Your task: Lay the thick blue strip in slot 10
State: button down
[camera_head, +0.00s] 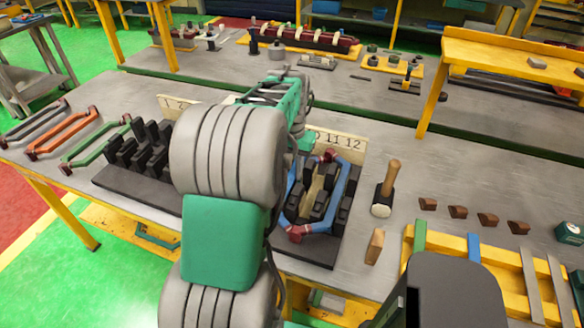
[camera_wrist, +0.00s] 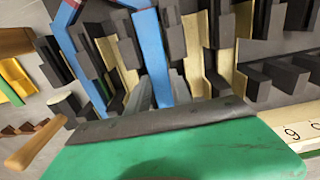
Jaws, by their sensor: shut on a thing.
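The blue coil (camera_head: 352,188) with red ends sits in the right-hand slots by the label board (camera_head: 340,140), marked 11 and 12. Slot 10 is mostly hidden.
Black slot blocks (camera_head: 150,150) stand left of my arm, with green (camera_head: 95,145), orange and grey coils beyond. A mallet (camera_head: 383,205), a wooden block (camera_head: 375,246) and brown wedges (camera_head: 458,212) lie right. A yellow rack (camera_head: 505,262) holds blue and grey strips.

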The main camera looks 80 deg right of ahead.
aim_at(292, 175)
jog(key=shift+f+b, duration=0.3)
jog(key=shift+f, duration=0.45)
dwell(0.7)
jog(key=c, duration=1.1)
grip_release()
jog(key=shift+o, duration=0.2)
jog(key=shift+r, duration=0.15)
jog(key=shift+r+p, duration=0.65)
jog(key=shift+r, duration=0.05)
notch_tip(292, 175, up, 8)
jog(key=p, duration=0.5)
jog(key=shift+f, duration=0.25)
